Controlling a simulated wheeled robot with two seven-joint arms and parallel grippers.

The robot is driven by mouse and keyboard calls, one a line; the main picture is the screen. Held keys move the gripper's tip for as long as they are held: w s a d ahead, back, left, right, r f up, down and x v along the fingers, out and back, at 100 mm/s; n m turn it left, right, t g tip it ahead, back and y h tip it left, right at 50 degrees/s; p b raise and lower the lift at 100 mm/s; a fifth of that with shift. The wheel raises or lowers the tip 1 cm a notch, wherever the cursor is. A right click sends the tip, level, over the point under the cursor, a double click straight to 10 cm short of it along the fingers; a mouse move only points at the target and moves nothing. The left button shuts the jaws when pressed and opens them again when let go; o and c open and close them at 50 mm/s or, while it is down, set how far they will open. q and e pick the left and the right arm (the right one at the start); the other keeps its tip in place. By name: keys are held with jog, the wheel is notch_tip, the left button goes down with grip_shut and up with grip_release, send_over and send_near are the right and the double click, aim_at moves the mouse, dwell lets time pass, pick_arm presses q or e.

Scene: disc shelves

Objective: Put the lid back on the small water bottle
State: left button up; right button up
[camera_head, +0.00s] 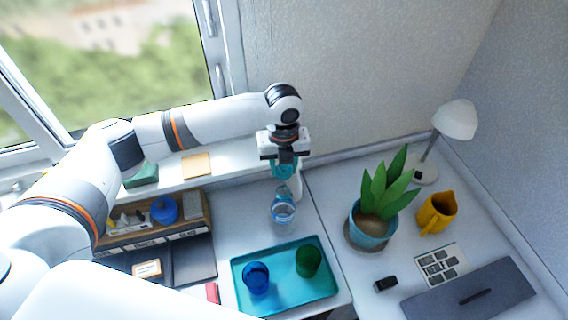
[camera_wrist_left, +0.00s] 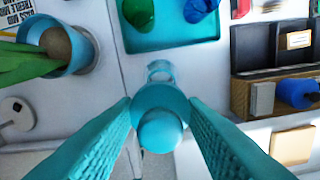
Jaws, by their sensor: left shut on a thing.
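The small water bottle (camera_head: 283,214) is clear and stands upright on the light desk behind the teal tray. My left gripper (camera_head: 285,170) is above it, pointing down. It is shut on a teal rounded piece that looks like the lid. In the left wrist view the lid (camera_wrist_left: 160,122) sits between the teal fingers (camera_wrist_left: 160,103), and part of the clear bottle (camera_wrist_left: 160,72) shows just beyond it. The lid hides much of the bottle there, so I cannot tell whether the two touch. My right gripper is not in view.
The teal tray (camera_head: 240,283) holds a blue cup (camera_head: 256,277) and a green cup (camera_head: 308,261). A potted plant (camera_head: 370,232) stands to the right, with a yellow jug (camera_head: 437,212) and a lamp (camera_head: 455,120) beyond. A wooden organizer (camera_head: 200,205) is at the left. The wall is close behind.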

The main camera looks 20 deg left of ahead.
aim_at(283, 179)
pick_arm(q)
jog(key=shift+s+f+b, duration=0.45)
jog(key=shift+f+b, duration=0.3)
jog(key=shift+b, duration=0.2)
jog(key=f+b, duration=0.2)
jog(key=shift+w+f+b, duration=0.3)
jog(key=shift+s+f, duration=0.1)
jog(key=shift+f, duration=0.9)
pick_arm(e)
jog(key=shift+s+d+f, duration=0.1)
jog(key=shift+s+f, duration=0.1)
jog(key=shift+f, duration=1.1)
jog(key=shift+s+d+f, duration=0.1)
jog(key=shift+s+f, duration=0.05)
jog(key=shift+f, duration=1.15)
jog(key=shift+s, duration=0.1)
pick_arm(q)
jog(key=shift+r+p, duration=0.1)
jog(key=shift+p, duration=0.4)
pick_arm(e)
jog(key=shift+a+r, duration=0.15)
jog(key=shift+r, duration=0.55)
pick_arm(q)
jog(key=shift+f+p, duration=0.2)
jog(key=shift+p, duration=0.55)
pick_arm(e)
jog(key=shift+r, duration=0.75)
pick_arm(q)
jog(key=o, duration=1.5)
